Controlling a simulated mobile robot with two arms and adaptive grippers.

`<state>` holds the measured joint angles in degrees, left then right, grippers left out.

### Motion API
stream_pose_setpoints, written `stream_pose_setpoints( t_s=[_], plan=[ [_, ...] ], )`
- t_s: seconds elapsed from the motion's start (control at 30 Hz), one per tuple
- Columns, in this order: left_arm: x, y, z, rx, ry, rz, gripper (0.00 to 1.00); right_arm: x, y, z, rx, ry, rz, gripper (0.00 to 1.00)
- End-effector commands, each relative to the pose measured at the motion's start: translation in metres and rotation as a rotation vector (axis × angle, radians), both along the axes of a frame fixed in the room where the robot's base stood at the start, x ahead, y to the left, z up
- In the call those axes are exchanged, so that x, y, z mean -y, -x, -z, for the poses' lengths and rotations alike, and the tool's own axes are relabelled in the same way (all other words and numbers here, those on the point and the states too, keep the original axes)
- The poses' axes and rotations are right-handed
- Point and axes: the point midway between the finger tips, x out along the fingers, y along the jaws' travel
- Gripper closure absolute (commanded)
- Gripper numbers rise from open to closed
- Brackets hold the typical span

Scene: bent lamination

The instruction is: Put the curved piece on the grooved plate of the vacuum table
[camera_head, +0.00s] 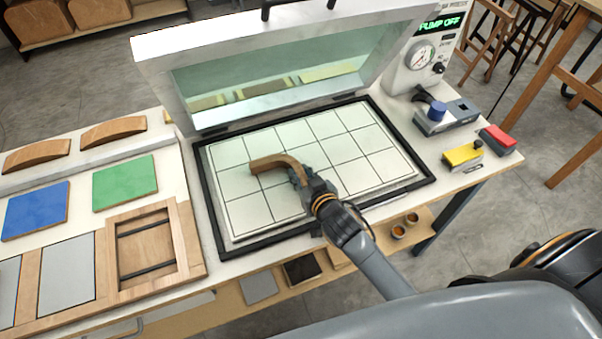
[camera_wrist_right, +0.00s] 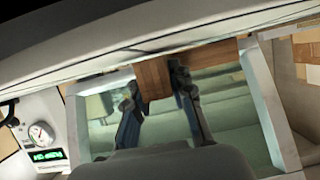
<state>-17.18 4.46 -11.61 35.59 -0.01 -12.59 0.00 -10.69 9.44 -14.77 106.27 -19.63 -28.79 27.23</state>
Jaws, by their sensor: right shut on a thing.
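The curved piece (camera_head: 276,164) is a brown wooden arc. My right gripper (camera_head: 299,178) is shut on its right end, over the grooved plate. In the right wrist view the curved piece (camera_wrist_right: 155,78) sits between the two fingers of my right gripper (camera_wrist_right: 158,85). The grooved plate (camera_head: 350,140) is pale with dark grid lines and lies inside the black frame of the vacuum table (camera_head: 425,181). I cannot tell whether the piece touches the plate. My left gripper is not in view.
The lid (camera_head: 155,75) with its clear window stands raised behind the plate. A control box (camera_head: 405,75) reads PUMP OFF. Blue (camera_head: 36,210) and green (camera_head: 125,182) squares and two curved wooden blocks (camera_head: 113,132) lie at left. A yellow block (camera_head: 461,157) and a red block (camera_head: 498,139) sit at right.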

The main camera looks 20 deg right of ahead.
Motion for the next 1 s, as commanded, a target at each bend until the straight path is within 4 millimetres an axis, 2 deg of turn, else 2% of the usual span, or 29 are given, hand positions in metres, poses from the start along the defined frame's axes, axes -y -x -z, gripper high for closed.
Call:
stream_pose_setpoints(
  t_s=[0.1,0.13,0.2,0.23,0.53,0.67,0.77,1.0],
  plan=[
    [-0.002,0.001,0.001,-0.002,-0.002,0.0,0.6,0.0,0.001,0.003,-0.004,0.001,-0.001,1.0],
    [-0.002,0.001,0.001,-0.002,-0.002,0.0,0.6,0.0,0.001,0.004,-0.005,0.001,-0.001,0.71],
    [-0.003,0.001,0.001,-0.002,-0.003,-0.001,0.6,0.0,0.001,0.004,-0.007,0.001,-0.001,0.57],
    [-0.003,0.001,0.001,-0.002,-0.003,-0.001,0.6,0.0,0.001,0.004,-0.007,0.001,-0.001,0.55],
    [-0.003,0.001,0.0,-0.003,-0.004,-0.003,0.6,-0.001,0.002,0.005,-0.01,0.001,-0.001,0.55],
    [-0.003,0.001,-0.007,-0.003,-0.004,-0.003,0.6,-0.001,0.002,-0.009,-0.008,0.003,-0.003,0.55],
    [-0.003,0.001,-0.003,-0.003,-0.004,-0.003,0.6,0.0,0.017,-0.011,-0.01,0.0,-0.002,0.55],
    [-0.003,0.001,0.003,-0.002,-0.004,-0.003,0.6,0.003,0.067,-0.033,-0.008,-0.001,-0.001,0.55]
  ],
)
